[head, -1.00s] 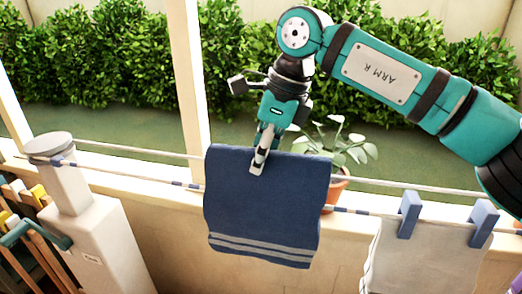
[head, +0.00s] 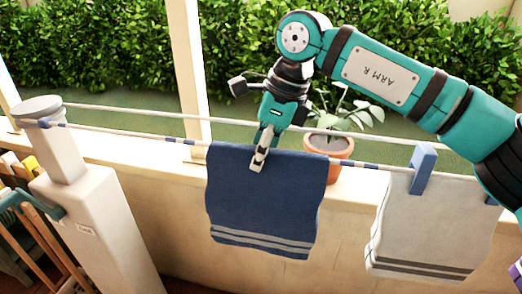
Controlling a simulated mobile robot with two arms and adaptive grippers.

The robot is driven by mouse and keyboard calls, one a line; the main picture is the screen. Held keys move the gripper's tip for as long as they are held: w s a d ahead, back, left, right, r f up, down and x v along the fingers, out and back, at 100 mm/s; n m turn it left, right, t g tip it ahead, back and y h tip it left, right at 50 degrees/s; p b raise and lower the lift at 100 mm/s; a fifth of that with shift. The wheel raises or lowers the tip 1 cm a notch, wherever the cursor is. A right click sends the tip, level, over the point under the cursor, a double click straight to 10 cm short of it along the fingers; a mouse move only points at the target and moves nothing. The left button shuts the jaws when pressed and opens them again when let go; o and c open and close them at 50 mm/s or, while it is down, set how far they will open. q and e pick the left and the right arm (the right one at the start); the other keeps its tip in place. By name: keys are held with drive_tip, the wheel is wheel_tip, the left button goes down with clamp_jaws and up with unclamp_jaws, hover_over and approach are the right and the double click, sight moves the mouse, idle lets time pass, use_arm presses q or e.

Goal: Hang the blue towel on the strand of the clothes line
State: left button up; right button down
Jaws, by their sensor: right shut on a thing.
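The blue towel (head: 265,195) hangs down flat, with pale stripes near its lower edge. My right gripper (head: 258,160) is shut on its upper edge, near the middle. The clothes line has a near strand with blue marks (head: 120,133) and a plain far strand (head: 140,117). The towel's top edge is about level with the near strand, which shows on both sides of it and is hidden behind or under the cloth. I cannot tell whether the towel is folded over the strand. My left gripper is not in view.
A white towel (head: 430,225) hangs to the right, with a blue peg (head: 422,170). A potted plant (head: 328,148) stands on the ledge behind. A pale post (head: 85,220) and a wooden rack (head: 40,235) stand at left. The strand left of the towel is clear.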

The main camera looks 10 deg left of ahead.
drive_tip(key=c, duration=1.1)
unclamp_jaws()
wheel_tip(320, 180, up, 9)
drive_tip(key=p, duration=0.7)
drive_tip(key=shift+r, duration=0.1)
